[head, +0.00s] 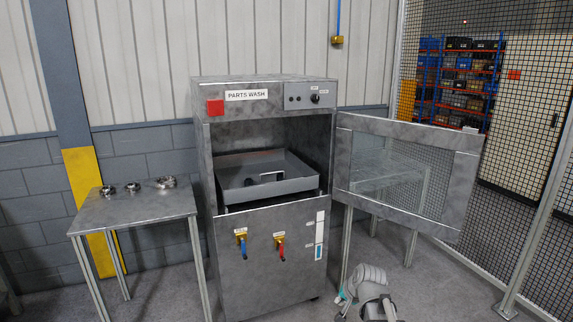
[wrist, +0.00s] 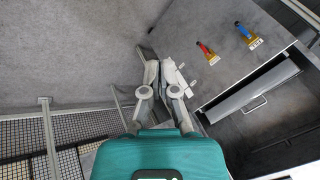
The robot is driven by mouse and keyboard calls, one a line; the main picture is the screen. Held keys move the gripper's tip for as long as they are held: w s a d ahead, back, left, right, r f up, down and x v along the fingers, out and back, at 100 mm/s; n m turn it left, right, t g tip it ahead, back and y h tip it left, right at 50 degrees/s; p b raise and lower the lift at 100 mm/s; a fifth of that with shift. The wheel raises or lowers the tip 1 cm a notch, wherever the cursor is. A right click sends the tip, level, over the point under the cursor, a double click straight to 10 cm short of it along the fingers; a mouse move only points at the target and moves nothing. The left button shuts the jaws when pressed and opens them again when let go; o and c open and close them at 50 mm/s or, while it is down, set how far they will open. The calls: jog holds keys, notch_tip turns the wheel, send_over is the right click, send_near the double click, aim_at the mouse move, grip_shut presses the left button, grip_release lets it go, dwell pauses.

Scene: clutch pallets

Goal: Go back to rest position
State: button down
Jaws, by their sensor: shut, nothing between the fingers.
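My gripper (wrist: 157,57) shows in the wrist view with its fingers together and nothing seen between them. It is over the floor beside the washer front, apart from the tray. In the head view, part of my grey arm shows low in front of the washer, below the open door; the fingertips are not clear there.
A grey tray (head: 236,188) with a dark item sits inside. A metal table (head: 135,212) at left holds three small metal parts. A mesh fence (head: 520,190) stands at right.

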jog(key=s+f+n+g+h, duration=0.2)
jog(key=s+n+g, duration=0.3)
jog(key=s, duration=0.9)
jog(key=shift+s+d+h, duration=0.2)
jog(key=shift+d+h, duration=0.1)
jog(key=shift+h, duration=0.2)
jog(key=c, duration=1.3)
grip_release()
jog(key=shift+f, duration=0.1)
jog(key=shift+c, duration=0.2)
